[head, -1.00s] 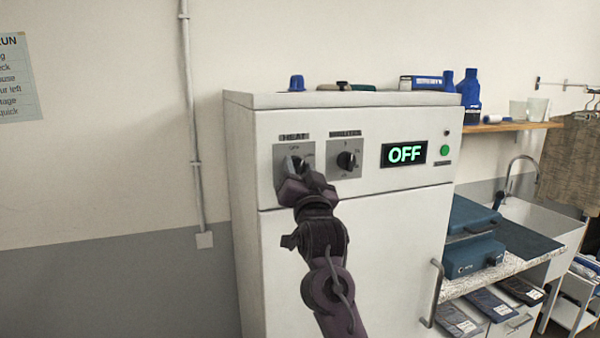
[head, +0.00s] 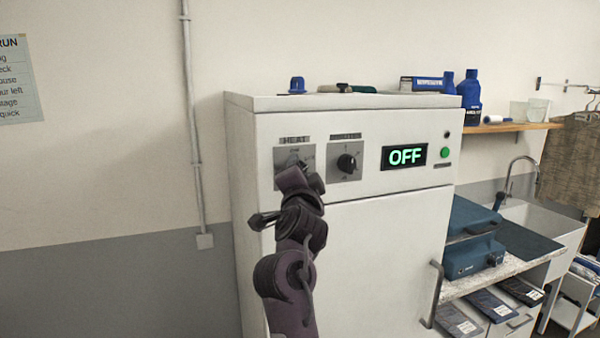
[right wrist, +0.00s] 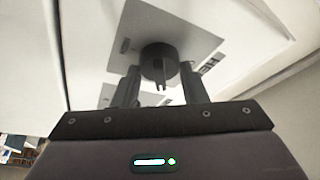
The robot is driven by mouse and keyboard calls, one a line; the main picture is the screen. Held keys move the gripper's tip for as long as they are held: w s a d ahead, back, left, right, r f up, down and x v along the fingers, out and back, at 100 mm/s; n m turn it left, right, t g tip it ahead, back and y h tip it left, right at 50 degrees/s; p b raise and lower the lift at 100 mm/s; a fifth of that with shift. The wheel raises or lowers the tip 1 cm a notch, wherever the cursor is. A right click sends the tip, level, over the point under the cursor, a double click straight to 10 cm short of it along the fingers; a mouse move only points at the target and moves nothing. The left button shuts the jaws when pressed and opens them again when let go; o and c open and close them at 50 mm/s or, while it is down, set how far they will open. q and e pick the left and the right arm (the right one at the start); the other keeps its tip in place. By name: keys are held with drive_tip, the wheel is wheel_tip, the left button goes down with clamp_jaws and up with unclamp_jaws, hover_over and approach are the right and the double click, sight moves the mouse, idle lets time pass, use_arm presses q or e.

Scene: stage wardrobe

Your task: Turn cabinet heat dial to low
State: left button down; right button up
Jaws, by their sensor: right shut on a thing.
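The white cabinet (head: 345,240) stands upright with its control strip along the top. The heat dial's grey plate (head: 282,157), under the HEAT label, shows at the strip's left end. My right gripper (head: 298,169) is at this plate and hides most of the dial. In the right wrist view, the round black heat dial (right wrist: 158,61) sits between the two fingers of my right gripper (right wrist: 160,76), which is shut on it. The dial's setting cannot be read. The display (head: 404,155) reads OFF in green. My left gripper is not in view.
A second black dial (head: 347,163) sits close to the right of my gripper. A green button (head: 445,153) and a door handle (head: 433,294) are farther right. Small items, including a blue one (head: 297,85), lie on the cabinet top. A worktop with a blue case (head: 475,240) adjoins it.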

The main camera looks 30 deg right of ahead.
idle(0.4)
drive_tip(key=o, duration=1)
drive_tip(key=shift+c, duration=0.2)
drive_tip(key=shift+f, duration=0.1)
